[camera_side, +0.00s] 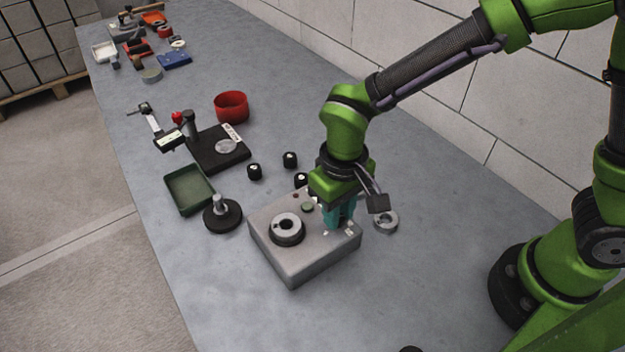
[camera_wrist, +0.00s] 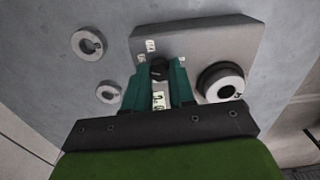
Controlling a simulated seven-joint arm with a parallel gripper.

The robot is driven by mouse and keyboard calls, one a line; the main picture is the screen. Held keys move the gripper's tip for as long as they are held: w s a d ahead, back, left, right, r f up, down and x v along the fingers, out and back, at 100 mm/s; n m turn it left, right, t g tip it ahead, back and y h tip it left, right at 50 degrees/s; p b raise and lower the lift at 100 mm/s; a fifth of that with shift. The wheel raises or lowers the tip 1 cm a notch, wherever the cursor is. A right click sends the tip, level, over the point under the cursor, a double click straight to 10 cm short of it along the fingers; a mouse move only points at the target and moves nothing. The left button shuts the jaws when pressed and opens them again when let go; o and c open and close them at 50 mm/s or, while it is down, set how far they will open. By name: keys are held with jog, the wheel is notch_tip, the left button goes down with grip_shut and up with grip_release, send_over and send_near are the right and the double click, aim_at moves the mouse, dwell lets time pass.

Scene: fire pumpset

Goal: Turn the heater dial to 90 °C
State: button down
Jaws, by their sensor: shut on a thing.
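The heater is a grey metal box (camera_side: 303,263) on the table. Its top carries a round bearing seat with a dark ring (camera_side: 287,229), which also shows in the wrist view (camera_wrist: 222,83). My gripper (camera_side: 340,218) is over the right side of the box top, pointing down. In the wrist view its teal fingers (camera_wrist: 160,84) are on both sides of the small black heater dial (camera_wrist: 159,68) and shut on it. White labels (camera_wrist: 151,45) are printed around the dial. The dial's pointer and the temperature it shows cannot be read.
A metal ring (camera_side: 386,221) lies right of the box. Black knobs (camera_side: 254,171), a black-based post (camera_side: 222,214), a green tray (camera_side: 189,188) and a gauge stand (camera_side: 218,149) are behind and left. A red bowl (camera_side: 231,106) stands farther back. The front table area is clear.

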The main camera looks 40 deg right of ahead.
aim_at(354, 219)
jog(key=shift+m, duration=0.3)
jog(key=c, duration=0.9)
grip_release()
jog(key=shift+c, duration=0.2)
notch_tip(354, 219, up, 17)
jog(key=s+d+m+t+y, duration=0.1)
jog(key=s+d+m+t, duration=0.1)
jog(key=d, duration=0.7)
jog(key=s+d+m+t+y, duration=0.1)
jog(key=s+d+t, duration=0.3)
jog(key=d, duration=0.5)
jog(key=shift+s+d+m+t, duration=0.2)
jog(key=shift+d+m+t, duration=0.2)
jog(key=shift+m+t, duration=0.15)
